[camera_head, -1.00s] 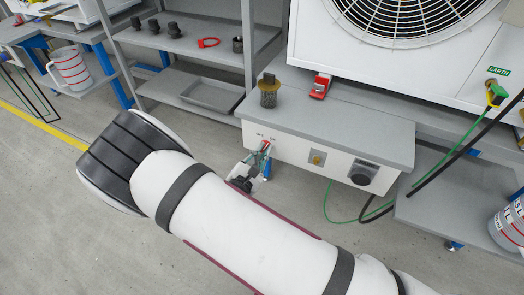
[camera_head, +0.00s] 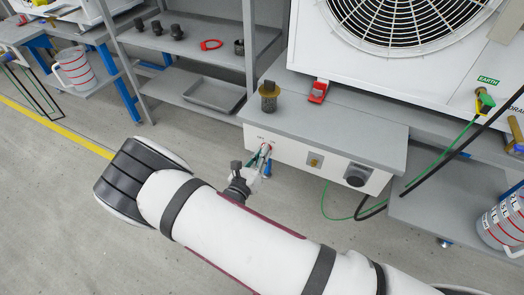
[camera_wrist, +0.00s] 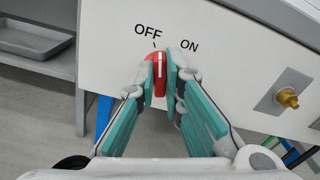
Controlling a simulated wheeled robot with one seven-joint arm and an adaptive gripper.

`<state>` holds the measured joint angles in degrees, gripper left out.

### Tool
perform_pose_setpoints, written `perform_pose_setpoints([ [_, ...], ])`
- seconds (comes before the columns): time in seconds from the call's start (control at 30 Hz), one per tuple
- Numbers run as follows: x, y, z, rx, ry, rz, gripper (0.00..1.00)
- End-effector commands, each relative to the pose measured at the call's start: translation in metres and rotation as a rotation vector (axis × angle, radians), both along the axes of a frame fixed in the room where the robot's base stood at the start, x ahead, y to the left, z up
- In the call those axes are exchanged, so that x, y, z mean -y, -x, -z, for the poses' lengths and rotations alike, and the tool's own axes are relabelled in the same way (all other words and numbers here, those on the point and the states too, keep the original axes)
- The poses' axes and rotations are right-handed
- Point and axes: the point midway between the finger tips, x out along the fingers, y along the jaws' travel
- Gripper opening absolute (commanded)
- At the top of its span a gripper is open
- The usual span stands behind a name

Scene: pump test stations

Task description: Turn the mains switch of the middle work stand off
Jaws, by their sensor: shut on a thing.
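The mains switch is a red knob (camera_wrist: 157,72) with a white line, on the white front panel (camera_wrist: 210,65) of the work stand. OFF is printed above it and ON to its upper right. The white line stands nearly upright, on the OFF side. My gripper (camera_wrist: 163,78) is shut on the knob, one teal finger on each side, partly covering it. In the head view the gripper (camera_head: 263,160) is at the left end of the panel, and little of the knob shows.
Right of the switch are a brass fitting (camera_head: 315,160) and a black round knob (camera_head: 355,176). A brass and black part (camera_head: 269,97) and a red item (camera_head: 318,92) stand on the grey top. A shelf with a grey tray (camera_head: 213,95) is at left. Green and black cables hang at right.

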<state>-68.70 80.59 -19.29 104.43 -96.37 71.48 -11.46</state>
Motion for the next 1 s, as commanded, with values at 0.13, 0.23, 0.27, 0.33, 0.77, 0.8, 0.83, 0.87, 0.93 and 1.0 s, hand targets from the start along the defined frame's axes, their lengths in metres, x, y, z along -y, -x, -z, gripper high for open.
perform_pose_setpoints([
  [0.13,-0.0005,0.0005,-0.0002,-0.032,0.088,-0.001,0.0],
  [0.23,-0.0008,0.0004,0.0,-0.049,0.134,-0.001,0.0],
  [0.27,-0.0009,0.0004,0.0,-0.053,0.146,-0.001,0.0],
  [0.33,-0.0012,0.0003,0.0001,-0.062,0.168,-0.002,0.0],
  [0.77,-0.0016,0.0002,0.0009,-0.08,0.217,-0.002,0.0],
  [0.8,-0.0015,0.0002,0.001,-0.08,0.217,-0.002,0.0],
  [0.83,-0.0015,0.0002,0.001,-0.08,0.217,-0.002,0.0],
  [0.87,-0.0015,0.0002,0.001,-0.08,0.217,-0.002,0.0],
  [0.93,-0.0015,0.0002,0.001,-0.08,0.217,-0.003,0.0],
  [1.0,-0.0017,0.0003,0.001,-0.08,0.217,-0.003,0.14],
])
